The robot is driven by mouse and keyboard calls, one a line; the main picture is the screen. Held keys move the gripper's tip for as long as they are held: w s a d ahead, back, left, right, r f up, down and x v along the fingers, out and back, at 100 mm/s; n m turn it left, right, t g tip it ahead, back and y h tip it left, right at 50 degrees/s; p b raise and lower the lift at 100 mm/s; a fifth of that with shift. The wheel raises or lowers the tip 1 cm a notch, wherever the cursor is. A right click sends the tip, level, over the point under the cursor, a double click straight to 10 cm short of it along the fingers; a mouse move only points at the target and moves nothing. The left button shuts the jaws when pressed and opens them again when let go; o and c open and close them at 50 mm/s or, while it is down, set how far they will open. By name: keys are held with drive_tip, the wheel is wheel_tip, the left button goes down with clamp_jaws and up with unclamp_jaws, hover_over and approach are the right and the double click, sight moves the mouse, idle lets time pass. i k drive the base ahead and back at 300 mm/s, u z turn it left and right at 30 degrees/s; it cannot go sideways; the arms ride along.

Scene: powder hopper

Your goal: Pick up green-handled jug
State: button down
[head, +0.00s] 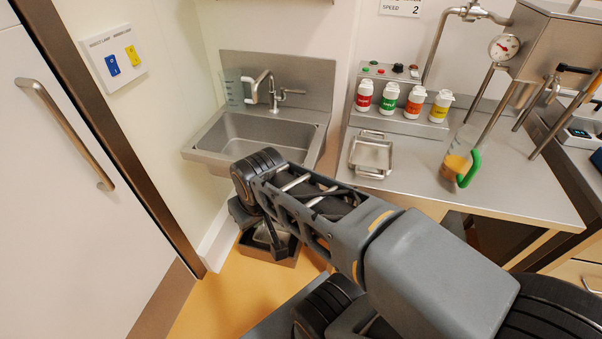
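The green-handled jug (456,163) stands on the steel counter, right of centre in the head view. It is clear, with an orange-brown content low in it, and its green handle faces right. My arm runs from the lower right to the upper left in front of the counter. Its end bends down left of the counter, and my gripper (277,246) hangs low below the sink, well apart from the jug. The gripper is dark and partly hidden, so its fingers cannot be made out clearly.
The steel counter (420,190) carries a small square tray (371,155) and several colour-labelled bottles behind it. The hopper (545,45) on legs stands right of the jug. A sink (255,135) with another clear jug (236,88) is at left. A dark bin (283,258) sits on the floor.

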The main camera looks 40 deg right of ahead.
sight(462, 161)
drive_tip(key=z, duration=0.75)
drive_tip(key=k, duration=1.15)
